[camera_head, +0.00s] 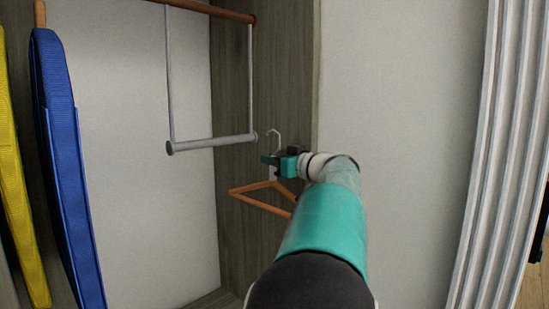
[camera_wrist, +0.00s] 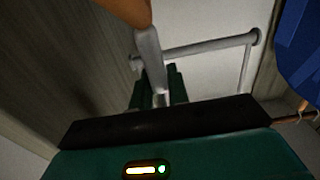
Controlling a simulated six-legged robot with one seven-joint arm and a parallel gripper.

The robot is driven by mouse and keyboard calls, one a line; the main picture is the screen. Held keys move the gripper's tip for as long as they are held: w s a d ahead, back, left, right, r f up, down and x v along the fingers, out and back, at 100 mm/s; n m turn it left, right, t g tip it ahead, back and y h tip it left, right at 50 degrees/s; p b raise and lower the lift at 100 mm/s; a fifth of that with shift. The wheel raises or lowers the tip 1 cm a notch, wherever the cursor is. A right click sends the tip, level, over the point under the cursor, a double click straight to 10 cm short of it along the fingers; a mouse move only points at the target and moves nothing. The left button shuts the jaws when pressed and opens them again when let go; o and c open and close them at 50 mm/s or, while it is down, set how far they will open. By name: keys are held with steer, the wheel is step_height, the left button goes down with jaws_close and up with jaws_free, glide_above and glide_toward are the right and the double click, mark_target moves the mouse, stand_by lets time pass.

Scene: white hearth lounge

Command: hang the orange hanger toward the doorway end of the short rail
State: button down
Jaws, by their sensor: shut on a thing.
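The orange hanger (camera_head: 250,190) hangs from my gripper (camera_head: 272,162), its pale hook (camera_head: 273,136) pointing up and its triangular body below. My gripper is shut on the hanger just under the hook. In the wrist view, the hanger's orange body (camera_wrist: 128,8) and grey neck (camera_wrist: 150,55) show close up, with the fingers (camera_wrist: 157,92) around the neck. The short rail (camera_head: 210,144) is a grey bar hung by two thin rods. The hook is just right of the rail's right end, apart from it in the picture. The rail also shows in the wrist view (camera_wrist: 205,47).
A wooden rod (camera_head: 215,10) carries the short rail. Blue (camera_head: 68,150) and yellow (camera_head: 18,180) hanging bags are at the left. A grey wood-grain panel (camera_head: 265,90) stands right behind the hanger. A white curtain (camera_head: 500,140) is at the far right.

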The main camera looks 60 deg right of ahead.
steer(key=shift+w+d+f, duration=0.2)
steer(key=shift+w+d, duration=0.05)
steer(key=shift+w+r, duration=0.1)
steer(key=shift+w, duration=0.2)
steer(key=shift+f+x, duration=0.3)
steer(key=shift+x, duration=2.2)
steer(key=shift+f+x, duration=0.25)
steer(key=shift+x, duration=2.3)
steer(key=shift+f+x, duration=0.3)
steer(key=shift+x, duration=2.2)
steer(key=c, duration=1.3)
jaws_free()
steer(key=shift+s, duration=0.1)
